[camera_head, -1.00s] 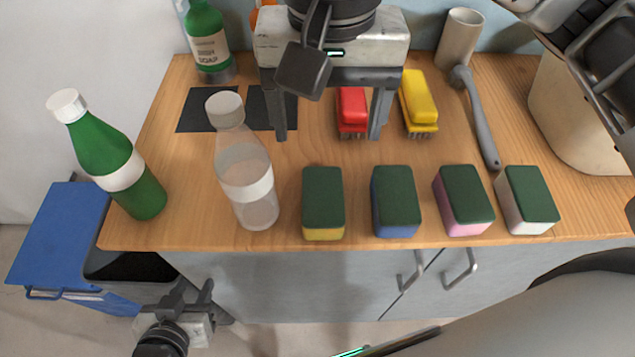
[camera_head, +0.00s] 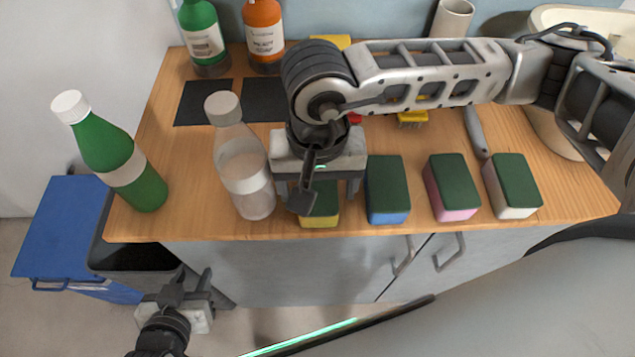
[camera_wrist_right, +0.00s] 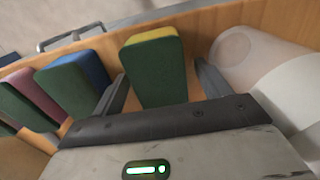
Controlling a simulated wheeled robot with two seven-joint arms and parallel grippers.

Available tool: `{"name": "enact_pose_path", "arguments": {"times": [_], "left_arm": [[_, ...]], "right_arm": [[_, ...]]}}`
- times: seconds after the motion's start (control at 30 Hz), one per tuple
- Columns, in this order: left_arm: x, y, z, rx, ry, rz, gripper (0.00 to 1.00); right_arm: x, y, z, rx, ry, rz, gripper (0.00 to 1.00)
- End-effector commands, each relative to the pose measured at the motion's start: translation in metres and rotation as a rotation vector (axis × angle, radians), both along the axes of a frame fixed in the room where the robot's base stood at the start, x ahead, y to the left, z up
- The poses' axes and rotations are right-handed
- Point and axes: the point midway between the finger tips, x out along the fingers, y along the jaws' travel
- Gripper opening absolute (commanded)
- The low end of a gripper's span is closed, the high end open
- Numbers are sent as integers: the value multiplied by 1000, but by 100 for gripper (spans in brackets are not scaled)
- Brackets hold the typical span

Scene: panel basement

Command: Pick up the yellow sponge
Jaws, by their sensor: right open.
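The yellow sponge (camera_head: 320,218) has a dark green top and stands at the counter's front edge, partly hidden by my right gripper in the head view. My right gripper (camera_head: 318,196) is over it, open. In the right wrist view the sponge (camera_wrist_right: 155,70) lies between the two spread fingers of the right gripper (camera_wrist_right: 160,85), with a gap on each side. My left gripper (camera_head: 190,290) is low at the left, in front of the cabinet and below the counter, apart from the sponge. Its fingers look spread, with nothing between them.
A clear bottle (camera_head: 243,172) stands close left of the sponge. A blue sponge (camera_head: 386,190) is close on its right, then pink (camera_head: 452,188) and white (camera_head: 511,187) ones. A green bottle (camera_head: 120,165) stands at the left edge. Dark mats (camera_head: 203,102) lie behind.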

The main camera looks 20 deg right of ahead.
Motion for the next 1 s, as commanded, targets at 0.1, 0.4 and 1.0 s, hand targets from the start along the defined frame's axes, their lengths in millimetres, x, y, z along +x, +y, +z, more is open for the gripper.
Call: {"name": "enact_pose_path", "arguments": {"times": [0.1,0.4,1.0], "left_arm": [[0,0,1,-1,-1,3,36],[0,0,0,-2,2,4,36],[-3,-1,-8,-3,10,3,36]], "right_arm": [[0,0,-5,0,0,0,76],[0,0,-4,0,0,-1,37],[2,1,36,3,-8,1,26]]}}
